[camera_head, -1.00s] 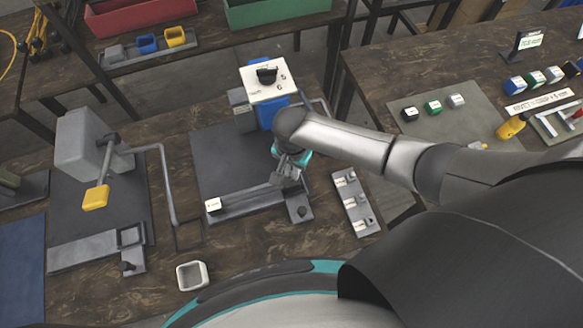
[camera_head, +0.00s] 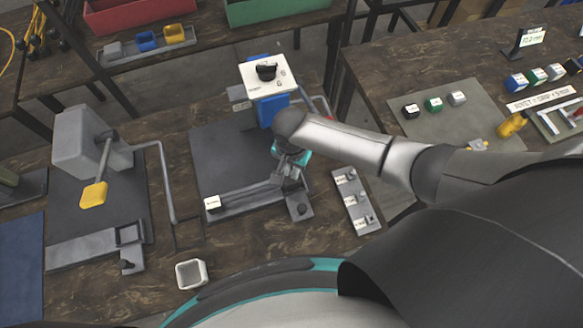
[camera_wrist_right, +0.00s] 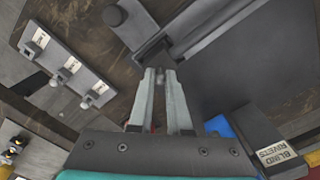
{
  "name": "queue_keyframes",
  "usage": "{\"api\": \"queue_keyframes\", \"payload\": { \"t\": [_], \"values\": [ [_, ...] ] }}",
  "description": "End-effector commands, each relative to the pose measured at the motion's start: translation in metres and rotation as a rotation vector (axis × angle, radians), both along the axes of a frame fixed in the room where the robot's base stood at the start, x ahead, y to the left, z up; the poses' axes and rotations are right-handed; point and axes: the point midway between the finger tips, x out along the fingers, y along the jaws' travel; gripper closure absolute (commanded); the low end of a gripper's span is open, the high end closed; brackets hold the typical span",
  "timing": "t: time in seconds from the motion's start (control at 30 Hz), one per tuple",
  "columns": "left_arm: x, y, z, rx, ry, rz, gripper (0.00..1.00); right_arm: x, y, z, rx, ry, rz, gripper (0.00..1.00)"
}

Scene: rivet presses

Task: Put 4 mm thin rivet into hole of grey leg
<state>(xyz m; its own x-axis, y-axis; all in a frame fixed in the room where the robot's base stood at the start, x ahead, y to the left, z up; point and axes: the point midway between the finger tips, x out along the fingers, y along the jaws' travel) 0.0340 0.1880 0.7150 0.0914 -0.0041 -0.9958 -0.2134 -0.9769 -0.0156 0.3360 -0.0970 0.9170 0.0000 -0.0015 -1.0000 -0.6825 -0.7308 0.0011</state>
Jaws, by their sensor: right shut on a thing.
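My right gripper (camera_head: 287,178) is over the right end of the long grey bar (camera_head: 240,203) at the front of the middle press; this bar looks like the grey leg. In the right wrist view, its two fingertips (camera_wrist_right: 160,74) are nearly together around a tiny light piece, which looks like the thin rivet (camera_wrist_right: 159,77). The tips are close to the end of the grey leg (camera_wrist_right: 154,52); I cannot tell whether the rivet touches it. The hole is not discernible. My left gripper is not in view.
The middle press has a blue body (camera_head: 272,108) and a dark base plate (camera_head: 225,158). A labelled strip of small holders (camera_head: 355,201) lies right of it. A small white square cup (camera_head: 191,274) is in front.

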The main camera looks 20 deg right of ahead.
Motion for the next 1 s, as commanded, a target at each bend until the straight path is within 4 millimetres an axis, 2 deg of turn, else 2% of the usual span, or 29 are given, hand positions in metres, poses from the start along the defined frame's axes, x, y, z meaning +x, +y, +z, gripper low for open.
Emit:
{"api": "queue_keyframes", "payload": {
  "t": [0.73, 0.77, 1.0],
  "values": [
    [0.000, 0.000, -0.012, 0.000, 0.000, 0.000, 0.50, -0.001, 0.001, -0.020, 0.001, 0.001, -0.001, 1.00],
    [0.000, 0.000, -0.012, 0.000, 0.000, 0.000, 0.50, -0.001, 0.001, -0.020, 0.001, 0.001, 0.000, 0.83],
    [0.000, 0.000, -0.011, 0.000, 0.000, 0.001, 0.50, -0.001, 0.000, -0.019, 0.001, 0.001, 0.000, 0.56]
  ]
}}
